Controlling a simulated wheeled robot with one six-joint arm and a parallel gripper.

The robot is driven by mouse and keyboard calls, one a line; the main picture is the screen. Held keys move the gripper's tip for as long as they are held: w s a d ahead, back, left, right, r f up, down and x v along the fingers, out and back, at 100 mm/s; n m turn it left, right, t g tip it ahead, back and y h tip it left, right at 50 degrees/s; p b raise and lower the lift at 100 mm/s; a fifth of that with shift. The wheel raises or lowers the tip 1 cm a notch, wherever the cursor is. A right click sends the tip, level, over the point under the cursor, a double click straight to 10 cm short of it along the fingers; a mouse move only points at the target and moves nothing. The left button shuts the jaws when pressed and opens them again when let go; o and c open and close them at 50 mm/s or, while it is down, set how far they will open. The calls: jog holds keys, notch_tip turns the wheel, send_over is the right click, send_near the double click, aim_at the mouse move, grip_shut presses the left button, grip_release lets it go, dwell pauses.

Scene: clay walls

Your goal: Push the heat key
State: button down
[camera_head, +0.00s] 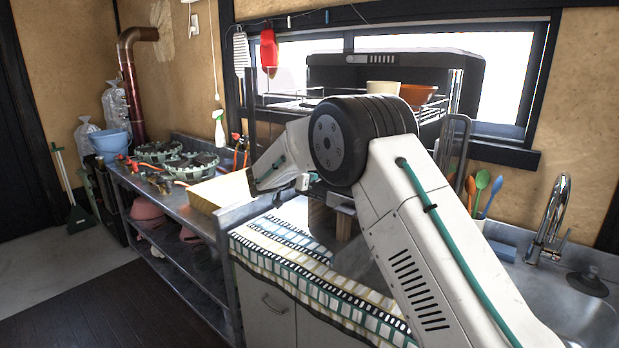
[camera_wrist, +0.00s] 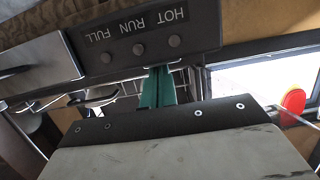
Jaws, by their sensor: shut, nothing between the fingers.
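In the wrist view a dark control panel (camera_wrist: 140,35) appears upside down, with the labels HOT, RUN and FULL and a round dark key by each. The key by HOT (camera_wrist: 175,41) is at the right, the RUN key (camera_wrist: 138,49) in the middle and the FULL key (camera_wrist: 105,57) at the left. No key is labelled heat; HOT is the closest label. My gripper (camera_wrist: 157,72) shows teal fingers, shut and empty, with their tips by the panel's lower edge, nearest the RUN and HOT keys. Contact cannot be told. In the head view my arm hides the panel.
In the head view a striped cloth (camera_head: 285,250) hangs over the counter. A dish rack (camera_head: 300,100) with a cream cup (camera_head: 383,87) and an orange bowl (camera_head: 418,94) stands behind my arm. The sink tap (camera_head: 550,220) is at right, the stove (camera_head: 185,165) at left.

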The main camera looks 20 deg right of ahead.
jog(key=s+a+r, duration=0.5)
jog(key=a+r, duration=0.1)
jog(key=a, duration=0.2)
jog(key=shift+s, duration=0.4)
jog(key=shift+r, duration=0.1)
